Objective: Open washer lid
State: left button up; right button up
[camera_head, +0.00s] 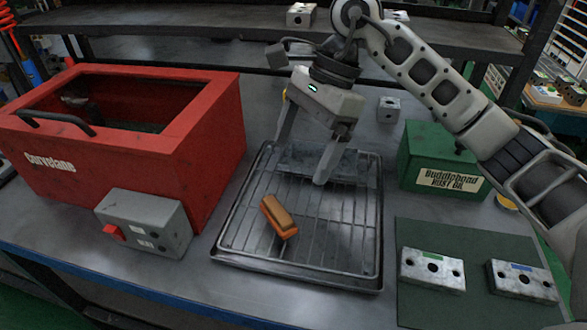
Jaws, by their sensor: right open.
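The red washer (205,125) stands on the left of the bench, with "Curvelane" on its front. Its top shows a dark, hollow-looking recess framed by a red rim, with a blurred dark shape inside. I cannot tell a separate lid panel apart from the rim. A black bar handle (58,119) runs along the front left of the top. My right gripper (304,155) is open, pointing down over the back of the wire rack, to the right of the washer and apart from it. A grey metal block (350,165) lies by its fingers. My left gripper is not in view.
A grey control box (145,222) with a red switch stands before the washer. An orange-brown brush (278,217) lies on the rack tray (300,277). A green box (420,160) and a mat (415,300) with two valve blocks are at right. A shelf (190,45) spans the back.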

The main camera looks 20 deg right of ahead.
aim_at(16, 117)
jog(key=k, duration=1)
